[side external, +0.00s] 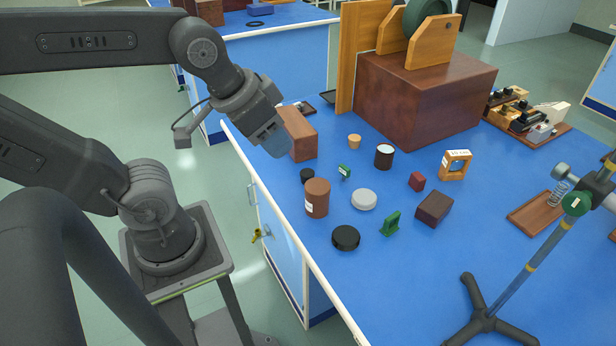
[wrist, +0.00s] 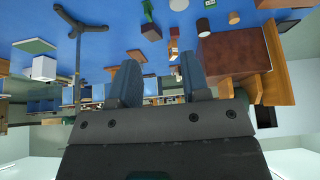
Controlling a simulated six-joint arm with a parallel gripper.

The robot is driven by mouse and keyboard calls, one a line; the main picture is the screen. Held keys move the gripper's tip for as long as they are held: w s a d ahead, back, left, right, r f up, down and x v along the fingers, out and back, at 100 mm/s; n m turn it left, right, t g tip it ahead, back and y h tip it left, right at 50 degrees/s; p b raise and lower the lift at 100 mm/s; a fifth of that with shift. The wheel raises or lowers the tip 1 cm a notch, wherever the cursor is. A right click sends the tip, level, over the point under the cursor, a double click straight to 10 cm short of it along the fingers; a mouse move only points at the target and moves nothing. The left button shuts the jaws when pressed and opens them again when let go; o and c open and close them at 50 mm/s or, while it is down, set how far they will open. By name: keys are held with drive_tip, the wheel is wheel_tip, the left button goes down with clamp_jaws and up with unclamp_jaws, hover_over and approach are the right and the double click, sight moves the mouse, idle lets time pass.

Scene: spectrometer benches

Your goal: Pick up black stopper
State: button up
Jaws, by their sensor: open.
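A small black cylinder (side external: 307,175), which looks like the black stopper, stands upright on the blue bench top. It is just behind and left of a brown jar (side external: 317,198) and close to the bench's left edge. A wider, flat black disc (side external: 346,238) lies nearer the camera. My gripper (side external: 276,140) is raised above and left of the stopper, near the bench edge, and apart from it. In the wrist view its two fingers (wrist: 158,80) are spread with nothing between them. I cannot make out the stopper in the wrist view.
A reddish-brown block (side external: 298,134) stands close behind my gripper. A white disc (side external: 364,199), green pieces (side external: 391,223) and a dark-filled jar (side external: 384,156) stand to the right. A large brown box (side external: 425,95) fills the back. A stand (side external: 488,318) occupies the front right.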

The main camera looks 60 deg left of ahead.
drive_tip(key=shift+o, duration=0.3)
drive_tip(key=o, duration=0.5)
